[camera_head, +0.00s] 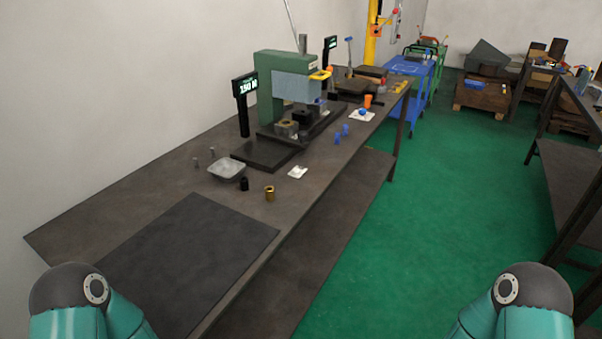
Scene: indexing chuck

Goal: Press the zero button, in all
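A zero button cannot be made out at this distance. A black display on a post (245,87), with a lit readout that looks like 150, stands at the back left of the workbench. A second, smaller lit display (330,43) stands farther along the bench. Between them is a green machine (275,65) with a light grey block and a yellow part, on a dark base plate (266,153). Only my teal arm parts show at the bottom left and right corners, apart from the bench objects. Neither gripper is in view.
The bench (200,185) carries a dark mat (190,265), a grey tray (227,169), a brass cylinder (269,193), a black cylinder (244,184) and several small blue parts. The green floor (420,230) is clear to the right, before another table (570,175). A blue cart (412,75) stands beyond.

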